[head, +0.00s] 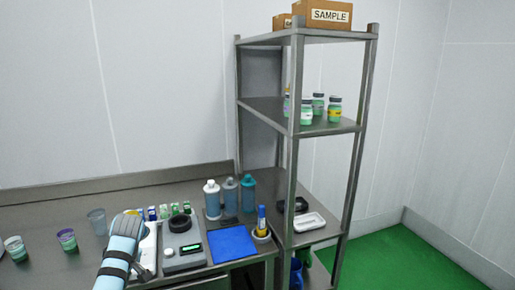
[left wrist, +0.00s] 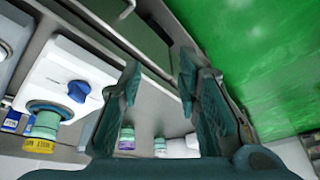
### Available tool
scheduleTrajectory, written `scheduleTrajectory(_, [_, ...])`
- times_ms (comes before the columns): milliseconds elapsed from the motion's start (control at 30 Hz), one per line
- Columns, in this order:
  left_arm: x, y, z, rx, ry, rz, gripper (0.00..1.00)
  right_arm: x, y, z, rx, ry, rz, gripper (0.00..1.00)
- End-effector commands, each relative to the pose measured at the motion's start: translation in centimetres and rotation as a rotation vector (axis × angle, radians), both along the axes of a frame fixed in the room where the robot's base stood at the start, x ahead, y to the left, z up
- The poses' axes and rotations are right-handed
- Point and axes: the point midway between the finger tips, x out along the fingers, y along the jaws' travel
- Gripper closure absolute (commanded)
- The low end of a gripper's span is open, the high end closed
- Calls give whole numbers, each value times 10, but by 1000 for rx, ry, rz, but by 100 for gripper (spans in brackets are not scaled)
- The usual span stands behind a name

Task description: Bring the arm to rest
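One arm of mine, pale blue with black bands, reaches up from the bottom left in the head view, over the steel bench (head: 40,212). Its fingers cannot be made out clearly there. In the left wrist view my left gripper (left wrist: 160,72) has its two dark fingers spread apart, with nothing held between them. Behind the fingers are the bench and small containers, including a purple-labelled cup (left wrist: 126,138). My right gripper is in neither view.
A grey scale (head: 184,245), a blue mat (head: 232,244) and several bottles (head: 212,200) stand on the bench. A steel rack (head: 295,160) rises at its right end. A white device with a blue knob (left wrist: 79,91) shows in the wrist view. Green floor (head: 385,262) is clear.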

Motion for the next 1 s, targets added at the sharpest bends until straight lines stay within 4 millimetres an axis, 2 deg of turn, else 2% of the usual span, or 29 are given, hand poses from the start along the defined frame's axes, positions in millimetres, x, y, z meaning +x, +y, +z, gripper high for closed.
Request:
scheduleTrajectory(167, [-10,-5,-56,-2,46,-121,69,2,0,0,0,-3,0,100])
scheduleTrajectory(267, [-22,-10,-100,-6,78,-221,69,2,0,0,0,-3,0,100])
scheduleTrajectory(367, [-42,-16,-152,-16,112,-339,69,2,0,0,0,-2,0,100])
scheduleTrajectory(467, [-76,-25,-214,-34,153,-476,69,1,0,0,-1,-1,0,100])
scheduleTrajectory(567, [-134,-39,-288,-66,197,-645,69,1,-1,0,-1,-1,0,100])
scheduleTrajectory(600, [-165,-46,-319,-81,214,-721,69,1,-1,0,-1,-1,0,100])
scheduleTrajectory(667, [-220,-57,-361,-106,232,-831,69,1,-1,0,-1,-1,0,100])
scheduleTrajectory(700, [-258,-64,-384,-121,241,-900,69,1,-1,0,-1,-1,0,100])
scheduleTrajectory(733, [-288,-68,-399,-131,249,-948,69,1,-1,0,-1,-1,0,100])
scheduleTrajectory(800, [-354,-78,-424,-148,258,-1047,69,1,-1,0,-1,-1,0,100])
scheduleTrajectory(900, [-431,-88,-441,-161,264,-1151,69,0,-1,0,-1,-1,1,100])
scheduleTrajectory(1000, [-477,-94,-445,-162,267,-1212,69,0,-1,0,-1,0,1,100])
